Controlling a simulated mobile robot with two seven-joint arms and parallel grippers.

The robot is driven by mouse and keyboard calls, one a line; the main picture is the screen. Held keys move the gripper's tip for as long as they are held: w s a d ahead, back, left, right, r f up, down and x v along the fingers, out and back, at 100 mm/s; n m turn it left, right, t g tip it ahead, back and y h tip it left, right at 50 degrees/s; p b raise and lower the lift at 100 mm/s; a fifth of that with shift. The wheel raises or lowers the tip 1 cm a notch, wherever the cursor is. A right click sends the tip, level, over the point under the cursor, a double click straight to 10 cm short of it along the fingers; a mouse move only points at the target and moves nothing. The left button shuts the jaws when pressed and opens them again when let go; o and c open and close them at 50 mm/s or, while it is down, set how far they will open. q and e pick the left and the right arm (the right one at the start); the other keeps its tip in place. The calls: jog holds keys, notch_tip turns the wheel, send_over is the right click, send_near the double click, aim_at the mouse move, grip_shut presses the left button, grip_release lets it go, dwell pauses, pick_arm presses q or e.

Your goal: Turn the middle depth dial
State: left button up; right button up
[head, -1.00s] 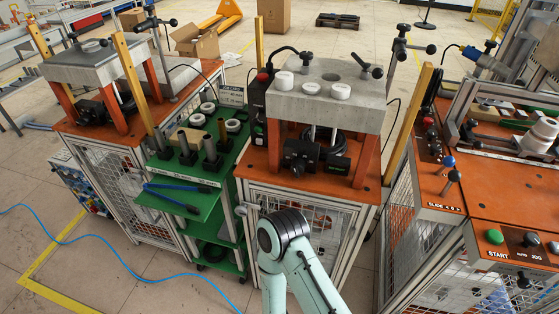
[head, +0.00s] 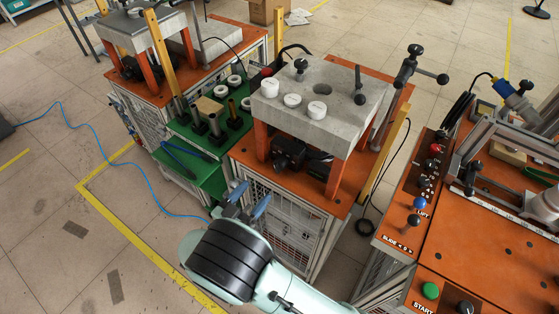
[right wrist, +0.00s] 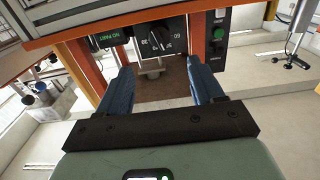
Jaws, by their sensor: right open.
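The middle station's depth dial (head: 282,160) is a dark knob on a black box under the grey block, above the orange tabletop. In the right wrist view the dial (right wrist: 158,38) is black with pale numbers around it, beside a green-lit display. My right gripper (head: 249,202) is in front of the station's near edge, lower than the dial in the picture. Its two blue fingers are apart with nothing between them. In the right wrist view the fingers (right wrist: 162,72) point toward the dial, which stands beyond their tips, apart from them. My left gripper is not in view.
The grey block (head: 325,85) carries white round parts and stands on orange legs. A green cart (head: 208,178) with blue-handled tools is at the left. An orange control bench (head: 460,240) with buttons is at the right. Open floor lies at the front left.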

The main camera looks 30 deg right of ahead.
aim_at(276, 169)
jog(key=x, duration=1.1)
jog(key=shift+w+d, duration=0.1)
jog(key=shift+d, duration=0.25)
jog(key=c, duration=1.1)
jog(key=shift+o, duration=0.3)
jog(key=o, duration=1)
jog(key=shift+o, duration=0.2)
jog(key=shift+a, duration=0.1)
